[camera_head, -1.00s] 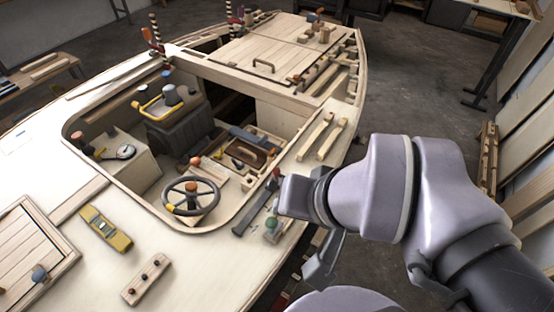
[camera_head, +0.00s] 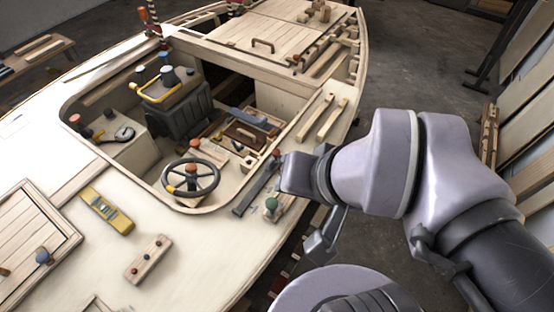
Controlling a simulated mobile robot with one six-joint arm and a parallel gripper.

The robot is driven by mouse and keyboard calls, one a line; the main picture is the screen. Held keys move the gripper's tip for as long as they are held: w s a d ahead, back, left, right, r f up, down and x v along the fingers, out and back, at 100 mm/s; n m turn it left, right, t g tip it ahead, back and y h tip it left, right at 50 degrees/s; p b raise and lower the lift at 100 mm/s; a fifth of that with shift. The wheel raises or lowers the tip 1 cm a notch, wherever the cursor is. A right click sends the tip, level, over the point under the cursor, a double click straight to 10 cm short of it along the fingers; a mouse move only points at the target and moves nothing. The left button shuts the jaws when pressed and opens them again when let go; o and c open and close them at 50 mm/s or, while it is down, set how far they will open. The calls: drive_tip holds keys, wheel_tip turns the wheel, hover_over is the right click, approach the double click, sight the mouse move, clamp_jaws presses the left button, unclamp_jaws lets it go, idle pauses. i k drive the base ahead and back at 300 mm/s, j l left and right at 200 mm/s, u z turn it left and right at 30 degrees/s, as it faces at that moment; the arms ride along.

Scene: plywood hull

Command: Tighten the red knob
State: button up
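Several red or orange knobs show, and I cannot tell which one the task means. One red knob (camera_head: 75,119) stands on the left cockpit ledge. An orange-red knob (camera_head: 196,143) stands behind the steering wheel, and another (camera_head: 191,169) sits at the wheel's hub. A small red knob (camera_head: 277,153) stands on the right cockpit edge, just left of my wrist. My gripper (camera_head: 318,246) seems to be the grey part hanging below my wrist, beside the hull's right edge. It is apart from all these knobs. Its fingers are mostly hidden, so its opening is unclear.
The steering wheel (camera_head: 191,180) stands in the cockpit. A yellow tool (camera_head: 106,210) and a wooden block with dark knobs (camera_head: 149,258) lie on the front deck. Open deck lies between them.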

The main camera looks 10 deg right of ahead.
sight(276, 152)
drive_tip(key=i+l+u, duration=0.1)
drive_tip(key=u, duration=0.3)
drive_tip(key=l+u, duration=0.2)
drive_tip(key=u, duration=0.2)
drive_tip(key=l+u, duration=0.2)
drive_tip(key=u, duration=0.2)
